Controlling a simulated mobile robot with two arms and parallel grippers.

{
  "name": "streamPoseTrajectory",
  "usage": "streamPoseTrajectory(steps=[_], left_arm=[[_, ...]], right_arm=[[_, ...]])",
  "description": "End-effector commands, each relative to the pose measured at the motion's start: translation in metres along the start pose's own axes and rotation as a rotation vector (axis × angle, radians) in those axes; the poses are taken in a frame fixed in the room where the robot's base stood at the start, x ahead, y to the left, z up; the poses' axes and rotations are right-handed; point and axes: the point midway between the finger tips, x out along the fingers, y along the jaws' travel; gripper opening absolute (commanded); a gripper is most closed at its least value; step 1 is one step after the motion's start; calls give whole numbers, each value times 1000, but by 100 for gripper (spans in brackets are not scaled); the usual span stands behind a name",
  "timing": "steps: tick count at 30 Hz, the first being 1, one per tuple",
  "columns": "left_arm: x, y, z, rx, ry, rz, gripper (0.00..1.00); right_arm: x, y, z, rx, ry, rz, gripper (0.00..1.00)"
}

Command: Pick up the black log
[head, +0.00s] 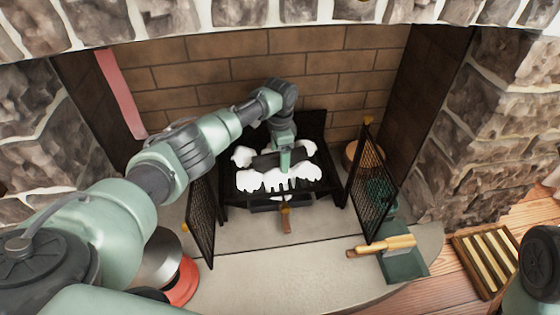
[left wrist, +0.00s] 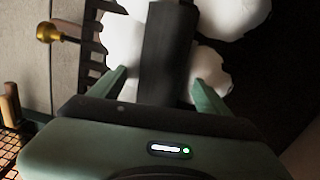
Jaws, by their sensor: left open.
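The black log (left wrist: 168,45) is a dark, straight bar that lies among lumpy white pieces in the fireplace grate. In the head view the black log (head: 262,163) is partly hidden by my left gripper (head: 285,160), which reaches down over the grate from above. In the left wrist view my left gripper (left wrist: 158,78) is open, with one finger on each side of the black log. I cannot tell whether the fingers touch it. White pieces (head: 280,180) lie in front of and behind the log. My right gripper is out of view.
Black mesh doors stand open at left (head: 201,215) and right (head: 372,185) of the grate. A brick wall (head: 340,62) is close behind. A green dustpan (head: 407,267) with a wooden-handled brush (head: 388,245) lies on the hearth, and a red round object (head: 184,284) sits at left.

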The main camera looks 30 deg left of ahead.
Motion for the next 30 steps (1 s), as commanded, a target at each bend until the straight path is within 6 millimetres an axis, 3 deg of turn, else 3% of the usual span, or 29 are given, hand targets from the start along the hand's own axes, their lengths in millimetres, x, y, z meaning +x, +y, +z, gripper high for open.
streamPoseTrajectory(steps=[1,9,17,22,26,30], left_arm=[[0,0,0,0,0,0,77],[0,0,0,0,0,0,4],[-2,0,0,0,1,0,4],[-13,0,-1,0,3,0,4],[-34,0,-1,1,2,0,4],[-71,-1,-1,0,3,-2,4]], right_arm=[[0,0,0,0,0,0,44],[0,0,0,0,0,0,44],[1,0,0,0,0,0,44],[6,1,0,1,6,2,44],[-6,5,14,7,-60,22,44],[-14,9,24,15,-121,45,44]])
